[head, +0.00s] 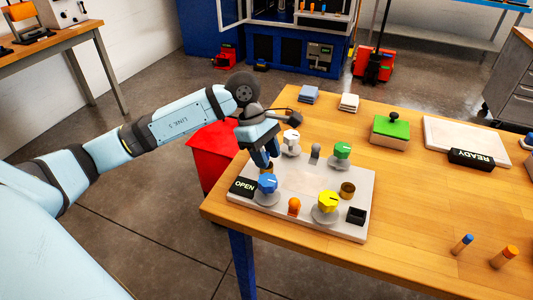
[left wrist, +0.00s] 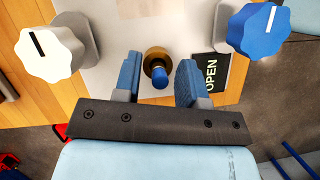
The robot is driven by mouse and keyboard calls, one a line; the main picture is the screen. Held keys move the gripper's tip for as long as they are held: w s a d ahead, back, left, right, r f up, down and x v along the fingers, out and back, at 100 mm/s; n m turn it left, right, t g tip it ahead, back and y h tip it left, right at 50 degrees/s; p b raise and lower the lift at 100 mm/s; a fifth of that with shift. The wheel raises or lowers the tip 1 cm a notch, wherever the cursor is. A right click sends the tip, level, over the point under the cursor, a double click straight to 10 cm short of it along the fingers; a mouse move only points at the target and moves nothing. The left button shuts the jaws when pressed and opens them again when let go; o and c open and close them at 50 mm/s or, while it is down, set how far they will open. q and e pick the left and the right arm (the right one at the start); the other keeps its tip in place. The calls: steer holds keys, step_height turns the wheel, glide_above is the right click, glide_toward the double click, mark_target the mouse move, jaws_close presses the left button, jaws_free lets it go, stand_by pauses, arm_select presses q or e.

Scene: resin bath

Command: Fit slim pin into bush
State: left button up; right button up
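My left gripper (head: 266,163) is over the left part of a pale panel (head: 335,233). In the left wrist view its two blue fingers (left wrist: 158,80) are open, one on each side of a blue-tipped slim pin (left wrist: 160,78), with a gap on both sides. The pin is at the brass bush (left wrist: 156,58) and looks to stand in it; how deep, I cannot tell. In the head view the fingers mostly hide this bush (head: 267,171). A second brass bush (head: 347,188) sits at the panel's right. My right gripper is not in view.
Knobs crowd the panel: white (head: 291,141), green (head: 342,150), blue (head: 267,184) and yellow (head: 327,203). An OPEN sign (head: 243,187) lies at its left. The tabletop between is clear.

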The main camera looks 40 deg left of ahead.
arm_select(q)
steer(key=shift+r, duration=0.25)
steer(key=p+v, duration=0.1)
steer(key=v, duration=1.1)
